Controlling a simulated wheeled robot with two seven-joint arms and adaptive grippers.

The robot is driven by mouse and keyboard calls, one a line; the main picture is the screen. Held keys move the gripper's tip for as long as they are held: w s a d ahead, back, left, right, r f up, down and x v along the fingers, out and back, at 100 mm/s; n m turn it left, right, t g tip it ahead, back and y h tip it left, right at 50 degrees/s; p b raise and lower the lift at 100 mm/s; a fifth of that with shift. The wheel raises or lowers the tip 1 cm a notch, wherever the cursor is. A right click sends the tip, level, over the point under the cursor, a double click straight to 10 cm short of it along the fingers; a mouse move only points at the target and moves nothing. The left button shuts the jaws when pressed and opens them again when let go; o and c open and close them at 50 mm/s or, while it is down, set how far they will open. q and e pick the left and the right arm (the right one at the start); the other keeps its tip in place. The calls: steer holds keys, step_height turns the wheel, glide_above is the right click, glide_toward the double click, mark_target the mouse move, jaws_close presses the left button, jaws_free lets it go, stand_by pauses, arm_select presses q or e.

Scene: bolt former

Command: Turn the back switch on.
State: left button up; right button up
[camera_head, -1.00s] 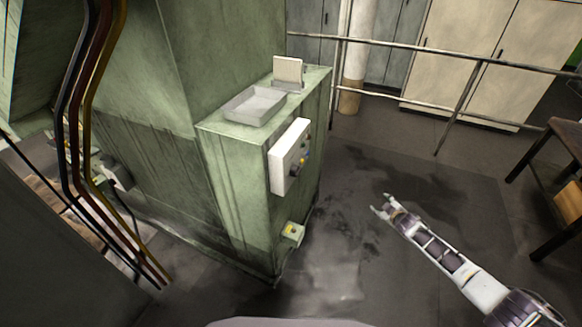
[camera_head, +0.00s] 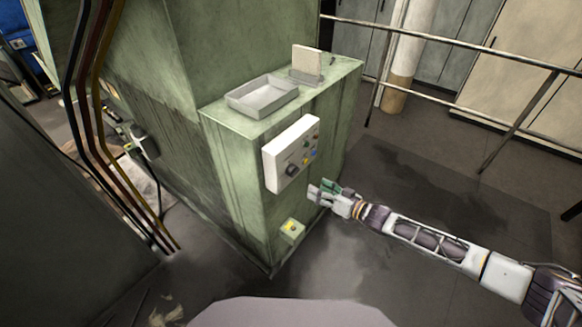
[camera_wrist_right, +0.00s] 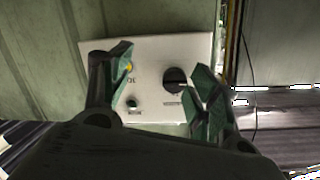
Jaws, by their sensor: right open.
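A white control panel (camera_head: 284,148) is fixed to the side of the green machine cabinet. It carries a black rotary knob (camera_head: 291,170) and several small coloured buttons. Which control is the back switch I cannot tell. My right gripper (camera_head: 326,192) is open and empty, just right of and below the panel; the wrist view shows its spread green fingertips (camera_wrist_right: 163,70). My left gripper is not in view.
A small box with a yellow button (camera_head: 292,229) sits low on the cabinet (camera_head: 235,170). A grey tray (camera_head: 262,97) lies on its top. Hanging cables (camera_head: 90,130) are at the left. A metal railing (camera_head: 450,50) runs behind. The floor at the right is open.

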steer(key=r+m, duration=0.1)
steer(key=m, duration=0.1)
steer(key=a+r+m+y, duration=0.1)
steer(key=m, duration=0.1)
steer(key=s+r+m+y, duration=0.1)
steer(key=r+m, duration=0.1)
steer(key=shift+a, duration=0.25)
steer(key=shift+w+a, duration=0.1)
steer(key=shift+a, duration=0.05)
